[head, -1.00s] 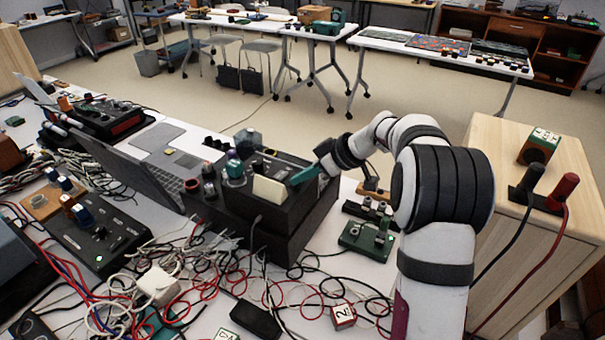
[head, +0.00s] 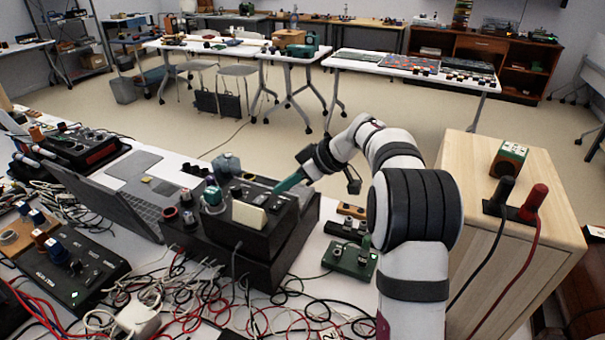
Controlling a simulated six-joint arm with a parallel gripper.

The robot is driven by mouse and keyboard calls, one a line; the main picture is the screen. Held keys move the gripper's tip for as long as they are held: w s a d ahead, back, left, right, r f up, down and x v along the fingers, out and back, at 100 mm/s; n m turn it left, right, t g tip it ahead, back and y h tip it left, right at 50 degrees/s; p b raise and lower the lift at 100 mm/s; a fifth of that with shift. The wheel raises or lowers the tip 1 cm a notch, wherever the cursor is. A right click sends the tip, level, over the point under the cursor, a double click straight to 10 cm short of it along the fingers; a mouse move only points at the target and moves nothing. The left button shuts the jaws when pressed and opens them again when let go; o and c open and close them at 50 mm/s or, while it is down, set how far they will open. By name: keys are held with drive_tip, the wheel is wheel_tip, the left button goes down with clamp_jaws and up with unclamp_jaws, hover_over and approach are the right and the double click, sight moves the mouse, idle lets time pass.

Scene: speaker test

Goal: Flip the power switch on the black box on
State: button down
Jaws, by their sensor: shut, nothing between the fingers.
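The black box (head: 285,226) stands on the cluttered white table at the centre, stacked on a wider black unit. Its top carries dark knobs, small controls and an upright cream card (head: 249,215). I cannot tell which small control is the power switch or how it is set. My gripper (head: 278,190) has teal fingers and reaches in from the right, with its tips at the far right part of the box's top. The fingers are shut with nothing held. Whether the tips touch a control or hover just above it is unclear.
An open laptop (head: 105,205) stands left of the box. Tangled cables (head: 190,295) cover the table's front. A green board (head: 350,258) lies to the right of the box. A wooden cabinet (head: 515,235) with black and red plugs stands at the right.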

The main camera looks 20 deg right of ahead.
drive_tip(key=w+v, duration=0.1)
drive_tip(key=v, duration=1)
drive_tip(key=shift+r, duration=0.3)
drive_tip(key=shift+s+a+r+y, duration=0.15)
drive_tip(key=shift+s+a+y, duration=0.15)
drive_tip(key=shift+s+a, duration=0.15)
drive_tip(key=shift+a, duration=0.1)
hover_over(277, 206)
drive_tip(key=s+d, duration=0.1)
drive_tip(key=d, duration=0.1)
drive_tip(key=f, duration=0.6)
drive_tip(key=shift+a+f, duration=0.25)
drive_tip(key=shift+f, duration=0.1)
drive_tip(key=f, duration=0.3)
drive_tip(key=shift+a+f, duration=0.3)
drive_tip(key=shift+s+f, duration=0.1)
drive_tip(key=shift+f, duration=0.3)
